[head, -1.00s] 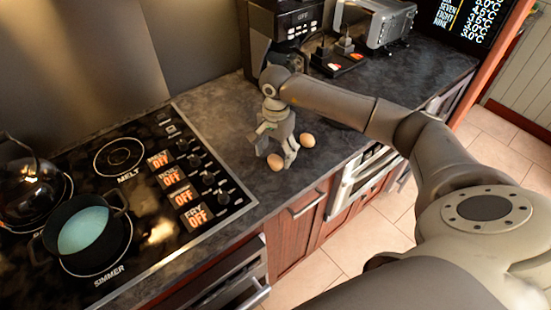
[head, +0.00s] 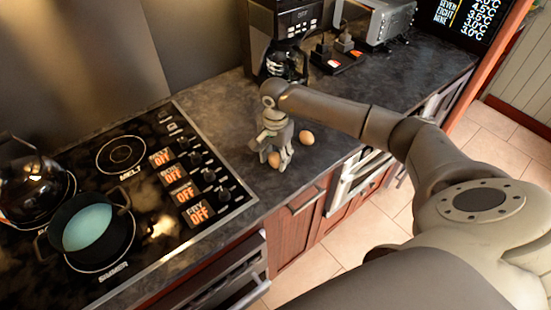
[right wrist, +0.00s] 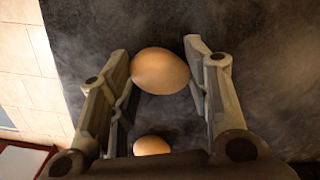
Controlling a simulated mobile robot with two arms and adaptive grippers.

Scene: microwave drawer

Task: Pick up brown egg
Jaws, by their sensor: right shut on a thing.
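Two brown eggs are at the counter's front part, right of the stove. One brown egg (head: 274,159) is between the fingers of my right gripper (head: 276,162), which points down and is shut on it. In the right wrist view this held egg (right wrist: 160,72) sits between the two fingertips. The other brown egg (head: 306,137) lies on the counter just right of the gripper. It also shows low in the right wrist view (right wrist: 151,146), partly hidden by the gripper's body. My left gripper is not in view.
The dark stone counter (head: 225,110) is clear around the eggs. A stove (head: 150,195) with a pot (head: 88,228) and a kettle (head: 33,185) stands left. A coffee maker (head: 285,35) and a toaster (head: 380,20) stand behind. The counter's front edge is close.

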